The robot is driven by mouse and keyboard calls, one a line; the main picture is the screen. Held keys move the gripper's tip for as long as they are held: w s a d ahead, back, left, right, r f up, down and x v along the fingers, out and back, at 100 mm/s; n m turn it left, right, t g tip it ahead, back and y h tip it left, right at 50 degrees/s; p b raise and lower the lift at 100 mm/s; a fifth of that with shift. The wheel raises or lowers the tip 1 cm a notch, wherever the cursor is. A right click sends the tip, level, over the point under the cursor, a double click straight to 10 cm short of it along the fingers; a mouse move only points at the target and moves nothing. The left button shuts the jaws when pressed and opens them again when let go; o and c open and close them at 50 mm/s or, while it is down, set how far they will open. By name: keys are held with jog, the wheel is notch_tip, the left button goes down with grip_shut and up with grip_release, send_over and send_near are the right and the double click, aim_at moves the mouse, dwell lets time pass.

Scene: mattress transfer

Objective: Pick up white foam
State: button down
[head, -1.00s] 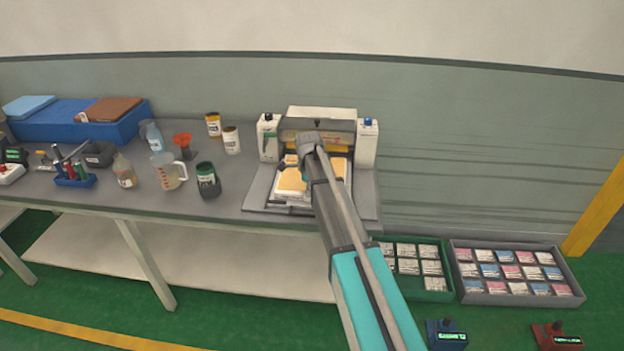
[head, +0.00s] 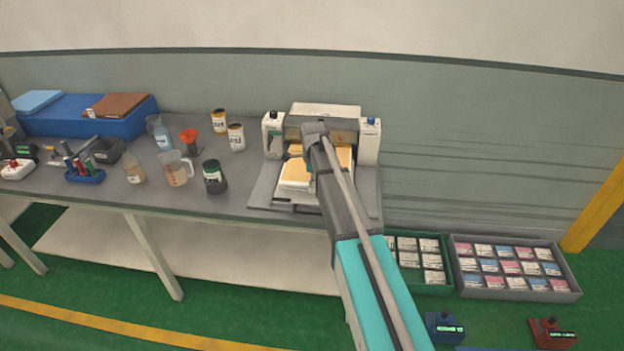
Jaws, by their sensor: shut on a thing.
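The foam block (head: 297,172) is at the press-like machine on the right of the bench, with a tan-yellow top and pale white sides. My arm crosses in front of it and hides its middle. My gripper (head: 311,180) is at the block, mostly hidden behind my arm's end, and is shut on it. The block looks slightly above the machine's grey bed. The exact finger contact is hidden.
The machine's white side posts (head: 369,141) stand close on both sides. A dark green jar (head: 214,177), a measuring jug (head: 176,170) and other containers stand to the left. A grey crate (head: 520,297) of small packs is on the floor at right.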

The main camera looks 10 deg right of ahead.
jog(key=s+r+p, duration=0.7)
jog(key=s+r, duration=0.1)
jog(key=s, duration=0.4)
jog(key=shift+s+d, duration=0.2)
dwell(0.4)
